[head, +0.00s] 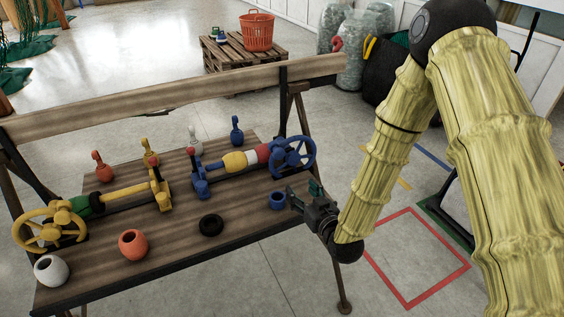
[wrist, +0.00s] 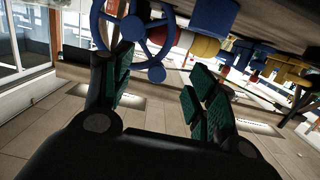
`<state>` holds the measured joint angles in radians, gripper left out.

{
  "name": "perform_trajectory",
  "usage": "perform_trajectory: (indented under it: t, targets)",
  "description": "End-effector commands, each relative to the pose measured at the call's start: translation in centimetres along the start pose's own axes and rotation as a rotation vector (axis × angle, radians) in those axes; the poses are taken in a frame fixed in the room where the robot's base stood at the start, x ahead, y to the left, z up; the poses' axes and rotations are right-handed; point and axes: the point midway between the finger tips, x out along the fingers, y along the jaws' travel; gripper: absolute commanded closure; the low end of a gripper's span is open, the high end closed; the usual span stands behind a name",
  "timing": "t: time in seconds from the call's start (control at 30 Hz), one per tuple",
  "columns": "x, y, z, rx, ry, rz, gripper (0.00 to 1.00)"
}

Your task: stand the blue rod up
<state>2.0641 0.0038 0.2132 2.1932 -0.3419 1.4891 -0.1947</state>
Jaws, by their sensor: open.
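The blue rod assembly (head: 233,167) lies roughly level along the right half of the bench. It has yellow, white and red sleeves, a blue clamp-like end (head: 200,184) at left and a blue handwheel (head: 310,153) at right. The handwheel also shows at the top of the wrist view (wrist: 140,42), beyond my left finger. My gripper (head: 306,193) is open and empty at the bench's right edge, below and close to the handwheel. In the wrist view its green-padded fingers (wrist: 158,92) are apart with nothing between them. Whether a finger touches the wheel I cannot tell.
A blue ring (head: 277,201) lies just left of my gripper. A black ring (head: 211,225), an orange pot (head: 132,243) and a white pot (head: 51,270) stand along the front. A yellow rod assembly (head: 125,193) lies at left. Several small upright pieces line the back of the bench (head: 175,240).

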Motion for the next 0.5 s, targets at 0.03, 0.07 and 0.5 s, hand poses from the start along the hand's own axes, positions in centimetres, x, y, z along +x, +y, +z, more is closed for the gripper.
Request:
perform_trajectory:
  t: [0.03, 0.07, 0.5]
  targets:
    - [0.7, -0.3, -1.5, -0.011, 0.050, -0.010, 0.42]
    - [1.0, -0.4, -2.4, -0.016, 0.075, -0.014, 0.42]
    - [5.2, -0.9, -4.9, -0.028, 0.130, -0.025, 0.42]
